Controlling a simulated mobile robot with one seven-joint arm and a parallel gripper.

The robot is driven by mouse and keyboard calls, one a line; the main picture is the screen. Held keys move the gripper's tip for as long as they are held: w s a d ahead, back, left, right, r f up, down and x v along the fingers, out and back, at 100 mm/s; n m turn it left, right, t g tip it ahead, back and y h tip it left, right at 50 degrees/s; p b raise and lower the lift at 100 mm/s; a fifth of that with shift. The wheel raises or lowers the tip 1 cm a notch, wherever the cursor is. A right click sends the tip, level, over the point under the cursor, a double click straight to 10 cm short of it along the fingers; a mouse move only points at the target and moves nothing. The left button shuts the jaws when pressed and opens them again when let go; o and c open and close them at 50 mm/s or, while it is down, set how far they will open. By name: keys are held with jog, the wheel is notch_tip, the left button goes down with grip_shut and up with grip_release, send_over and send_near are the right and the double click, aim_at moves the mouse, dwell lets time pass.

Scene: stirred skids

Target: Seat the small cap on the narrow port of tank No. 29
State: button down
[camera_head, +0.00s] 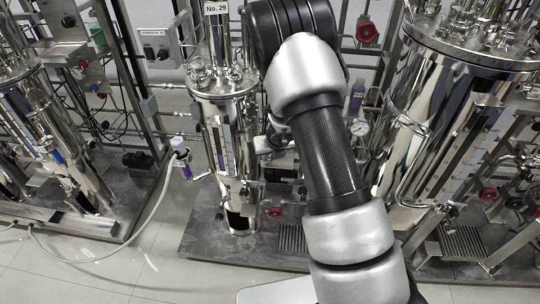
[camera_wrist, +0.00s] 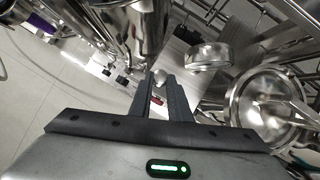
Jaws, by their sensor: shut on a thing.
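Tank No. 29 (camera_head: 224,130) is the slim steel tank left of my arm in the head view, with its label (camera_head: 217,8) above the lid. Several short ports (camera_head: 200,73) stand on its lid; I cannot tell which is the narrow port. In the wrist view my gripper (camera_wrist: 161,82) is shut on a small shiny metal piece (camera_wrist: 160,75) between its fingertips, which looks like the small cap. Only a little of it shows.
A larger steel tank (camera_head: 440,130) stands right of my arm, and another tank (camera_head: 45,130) stands at the left. Pipes and frame bars crowd around. A pale hose (camera_head: 150,215) runs over the floor. In the wrist view, a round steel fitting (camera_wrist: 208,56) lies right of the fingers.

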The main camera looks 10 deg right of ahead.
jog(key=shift+r+p, duration=1.6)
jog(key=shift+r, duration=0.4)
jog(key=shift+a, duration=0.1)
